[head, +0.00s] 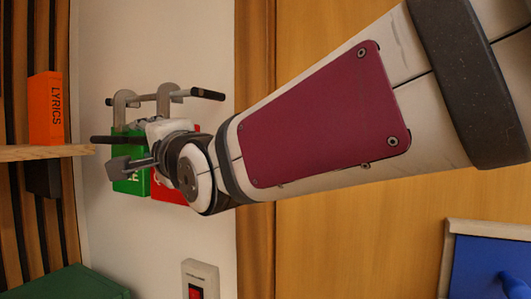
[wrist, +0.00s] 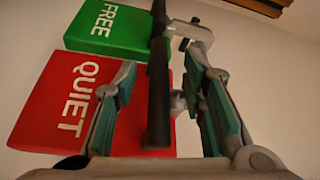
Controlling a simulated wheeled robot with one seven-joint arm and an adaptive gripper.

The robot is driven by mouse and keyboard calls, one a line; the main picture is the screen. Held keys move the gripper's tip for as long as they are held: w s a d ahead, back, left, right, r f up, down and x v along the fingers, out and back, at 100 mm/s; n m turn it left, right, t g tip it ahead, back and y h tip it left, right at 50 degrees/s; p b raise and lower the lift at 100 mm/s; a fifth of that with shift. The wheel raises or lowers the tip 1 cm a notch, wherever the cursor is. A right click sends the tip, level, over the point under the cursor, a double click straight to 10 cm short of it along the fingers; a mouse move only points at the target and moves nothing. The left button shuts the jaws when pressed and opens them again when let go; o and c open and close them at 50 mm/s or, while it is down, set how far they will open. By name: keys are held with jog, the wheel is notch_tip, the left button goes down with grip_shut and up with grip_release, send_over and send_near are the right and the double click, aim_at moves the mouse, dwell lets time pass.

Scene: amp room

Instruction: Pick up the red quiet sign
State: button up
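The red QUIET sign (wrist: 55,105) is at the left of the wrist view, against the pale wall. My gripper (wrist: 160,65) is open, with its left finger in front of the sign's right part. A black bar (wrist: 158,100) shows between the two fingers; I cannot tell whether they touch it. No sign is visibly held. In the head view, small parts of the red sign (head: 168,194) show behind my wrist, which hides most of it. The green FREE sign (wrist: 110,28) adjoins it above in the wrist view, and also shows in the head view (head: 130,186).
Metal hooks with dark bars (head: 168,96) stand out from the wall close to my gripper. A wooden shelf (head: 45,153) carrying an orange LYRICS box (head: 46,110) is to the left. A red switch (head: 196,291) is below. A wooden panel (head: 335,225) lies behind my arm.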

jog(key=shift+w+a, duration=0.3)
grip_shut()
jog(key=shift+r, duration=0.15)
